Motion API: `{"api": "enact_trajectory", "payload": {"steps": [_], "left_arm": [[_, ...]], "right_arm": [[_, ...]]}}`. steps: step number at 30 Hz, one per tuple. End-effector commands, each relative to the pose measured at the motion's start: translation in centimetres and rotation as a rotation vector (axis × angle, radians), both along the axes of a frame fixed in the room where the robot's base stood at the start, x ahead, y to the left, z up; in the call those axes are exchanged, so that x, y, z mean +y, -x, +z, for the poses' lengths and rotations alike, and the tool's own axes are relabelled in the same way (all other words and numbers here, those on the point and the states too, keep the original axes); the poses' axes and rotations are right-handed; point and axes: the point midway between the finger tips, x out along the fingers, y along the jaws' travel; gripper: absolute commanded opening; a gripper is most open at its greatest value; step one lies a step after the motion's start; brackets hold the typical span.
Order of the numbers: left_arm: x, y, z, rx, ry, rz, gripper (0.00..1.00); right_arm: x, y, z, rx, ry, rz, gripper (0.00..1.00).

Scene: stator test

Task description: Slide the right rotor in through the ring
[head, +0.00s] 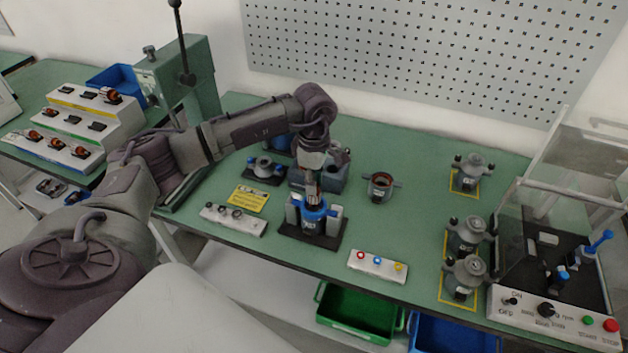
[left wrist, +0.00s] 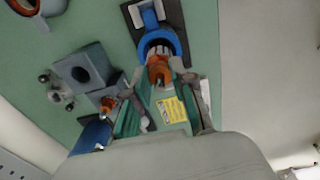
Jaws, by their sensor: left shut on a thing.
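My left gripper (head: 312,178) points down over the blue ring (head: 314,214), which sits in a dark-based fixture (head: 292,230) near the front of the bench. It is shut on a copper-coloured rotor (left wrist: 159,72). In the left wrist view the rotor lies between the fingertips (left wrist: 164,82), with its far end at the opening of the blue ring (left wrist: 158,40). How deep the rotor is in the ring is hard to tell. Another copper-coloured part (left wrist: 108,103) shows by a grey block (left wrist: 84,70). My right gripper is not in view.
A loose dark ring-shaped housing (head: 380,185) stands right of the fixture. A white button box (head: 377,266) and a strip with knobs (head: 233,219) flank the fixture's front. Several grey motors (head: 466,235) and a test box (head: 555,322) stand at right.

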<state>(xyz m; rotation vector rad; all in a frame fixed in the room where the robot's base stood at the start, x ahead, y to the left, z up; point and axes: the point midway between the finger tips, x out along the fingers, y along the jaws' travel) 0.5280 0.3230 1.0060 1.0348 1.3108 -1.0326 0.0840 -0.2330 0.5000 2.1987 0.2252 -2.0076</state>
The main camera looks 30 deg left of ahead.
Motion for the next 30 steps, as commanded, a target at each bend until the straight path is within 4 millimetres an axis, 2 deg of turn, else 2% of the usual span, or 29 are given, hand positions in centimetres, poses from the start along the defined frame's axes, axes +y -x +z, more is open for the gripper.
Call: {"api": "enact_trajectory", "payload": {"steps": [16,30], "left_arm": [[0.0,-0.1,-2.6,-0.002,0.001,0.000,0.02],[0.0,-0.1,-2.8,-0.001,0.001,0.000,0.02]], "right_arm": [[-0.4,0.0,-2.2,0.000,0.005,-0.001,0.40],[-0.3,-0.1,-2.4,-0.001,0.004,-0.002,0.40]]}}
